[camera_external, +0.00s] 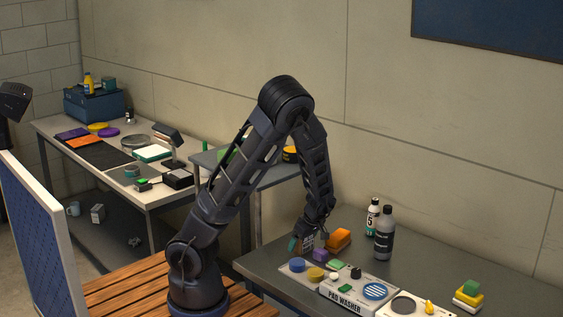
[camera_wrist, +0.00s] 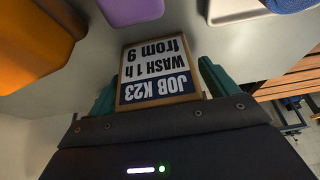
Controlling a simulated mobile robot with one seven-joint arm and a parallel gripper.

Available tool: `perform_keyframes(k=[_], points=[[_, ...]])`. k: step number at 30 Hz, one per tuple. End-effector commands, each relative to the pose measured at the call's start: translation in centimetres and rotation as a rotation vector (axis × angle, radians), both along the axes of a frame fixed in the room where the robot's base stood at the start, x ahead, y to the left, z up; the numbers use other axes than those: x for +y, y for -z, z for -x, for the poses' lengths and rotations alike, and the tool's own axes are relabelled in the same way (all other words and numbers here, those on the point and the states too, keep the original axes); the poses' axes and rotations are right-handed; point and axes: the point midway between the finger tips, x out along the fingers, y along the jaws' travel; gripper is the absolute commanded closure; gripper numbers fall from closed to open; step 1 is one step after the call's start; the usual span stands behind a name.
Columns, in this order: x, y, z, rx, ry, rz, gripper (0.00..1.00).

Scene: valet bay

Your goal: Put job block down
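The job block (camera_wrist: 157,70) is a wood-edged block with a white and navy face reading "JOB K23 WASH 1 h from 9", upside down in the wrist view. My gripper (camera_wrist: 160,88) has its teal fingers on both sides of the block and appears shut on it. In the external view my gripper (camera_external: 300,243) points down low over the near grey bench (camera_external: 262,262). The block (camera_external: 308,243) shows there small and partly hidden by the fingers. I cannot tell whether its lower edge touches the bench.
Close by are an orange block (camera_external: 338,239), a purple block (camera_external: 320,254) and a white board with a blue pad (camera_external: 298,265) and a yellow pad (camera_external: 316,274). The pad washer (camera_external: 345,296) stands in front. Two bottles (camera_external: 384,235) stand behind right.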

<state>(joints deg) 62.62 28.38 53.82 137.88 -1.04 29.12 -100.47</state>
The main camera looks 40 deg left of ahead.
Motion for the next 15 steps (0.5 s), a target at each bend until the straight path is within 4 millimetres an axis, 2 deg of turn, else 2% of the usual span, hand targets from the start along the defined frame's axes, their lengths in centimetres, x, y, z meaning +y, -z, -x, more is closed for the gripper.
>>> perform_keyframes(k=[8, 15], points=[[0.0, -0.1, 0.0, 0.000, 0.000, 0.000, 0.15], [-0.7, -1.7, -0.1, -0.002, 0.002, 0.002, 0.15]])
